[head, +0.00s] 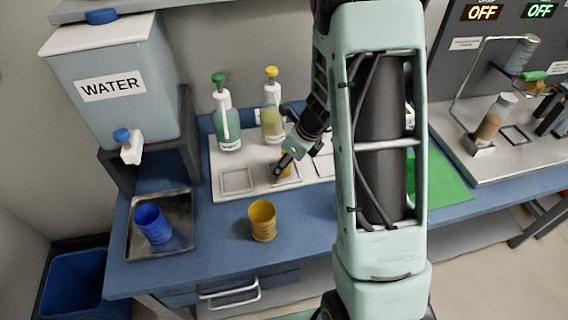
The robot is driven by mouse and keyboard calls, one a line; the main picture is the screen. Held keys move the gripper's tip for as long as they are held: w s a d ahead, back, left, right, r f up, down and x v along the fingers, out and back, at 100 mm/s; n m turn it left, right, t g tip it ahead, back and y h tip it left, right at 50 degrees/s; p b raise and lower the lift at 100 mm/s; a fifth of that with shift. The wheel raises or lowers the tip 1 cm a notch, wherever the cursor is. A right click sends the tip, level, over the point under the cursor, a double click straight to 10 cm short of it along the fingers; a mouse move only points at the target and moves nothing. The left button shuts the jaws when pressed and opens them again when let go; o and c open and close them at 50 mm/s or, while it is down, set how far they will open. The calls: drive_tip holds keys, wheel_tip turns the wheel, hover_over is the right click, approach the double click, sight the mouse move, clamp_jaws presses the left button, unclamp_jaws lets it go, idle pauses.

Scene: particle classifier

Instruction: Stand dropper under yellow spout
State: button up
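The bottle with the yellow pump top (271,98) stands at the back of a pale tray (225,167). A square outlined pad (273,177) lies in front of it on the tray. My gripper (281,166) points down at this pad, just in front of the yellow-topped bottle. A small yellow-orange piece (287,170) shows at the gripper's fingers, mostly hidden by them. I cannot tell whether it is the dropper, or whether it is held or standing on the pad. No other dropper is clearly seen.
A green-topped bottle (228,118) stands left, behind another square pad (237,180). A yellow cup (262,222) stands on the blue counter in front. A blue cup (152,224) stands on a dark tray (183,240) below the water tank (115,90). My arm hides the tray's right part.

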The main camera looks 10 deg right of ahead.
drive_tip(key=p+v, duration=0.3)
drive_tip(key=v, duration=0.9)
drive_tip(key=shift+r, duration=0.15)
